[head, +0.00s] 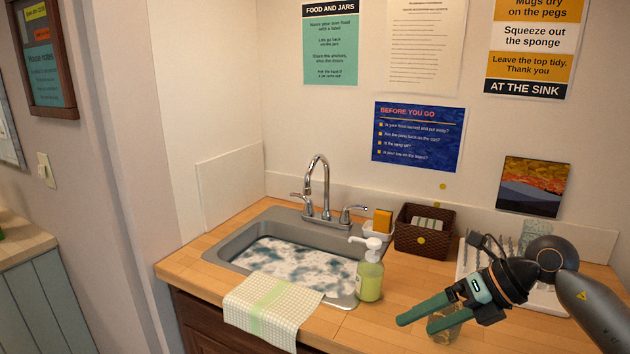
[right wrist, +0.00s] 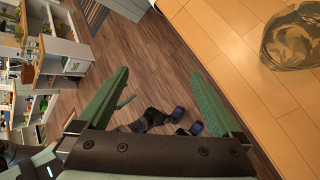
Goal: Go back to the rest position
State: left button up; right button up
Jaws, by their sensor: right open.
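My right gripper (head: 414,323) reaches in from the right over the front of the wooden worktop (head: 390,335). Its two green fingers are apart, with nothing between them. A clear glass (head: 446,334) stands on the worktop close to the gripper, partly hidden behind its fingers. In the right wrist view the open fingers (right wrist: 160,75) point over the wooden floor (right wrist: 150,45), beyond the worktop's edge. A glass-like thing (right wrist: 292,38) shows there on the worktop at the right, apart from the fingers.
A grey sink (head: 240,262) with foamy water and a chrome tap (head: 318,185) lies to the left. A checked cloth (head: 268,310) hangs over the front edge. A green soap bottle (head: 369,278), a sponge (head: 383,221), a wicker basket (head: 412,238) and a white rack (head: 466,262) stand nearby.

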jog(key=s+a+f+m+y, duration=0.1)
jog(key=s+a+m+y, duration=0.25)
jog(key=a+y, duration=0.65)
jog(key=s+d+f+m+t+h, duration=0.2)
jog(key=f+m+t+h, duration=0.4)
jog(key=f+m, duration=0.5)
jog(key=s+d+f+m+t+h, duration=0.1)
jog(key=d+f+m+t+h, duration=0.4)
jog(key=m, duration=1)
jog(key=s+f+m+g+h, duration=0.4)
jog(key=s+f+m+h, duration=0.1)
jog(key=s+f, duration=0.9)
jog(key=shift+s+a+f+m+g, duration=0.15)
jog(key=shift+a+f+m+g, duration=0.15)
jog(key=shift+a+f+m, duration=0.45)
jog(key=shift+d+f, duration=0.2)
jog(key=shift+d, duration=0.1)
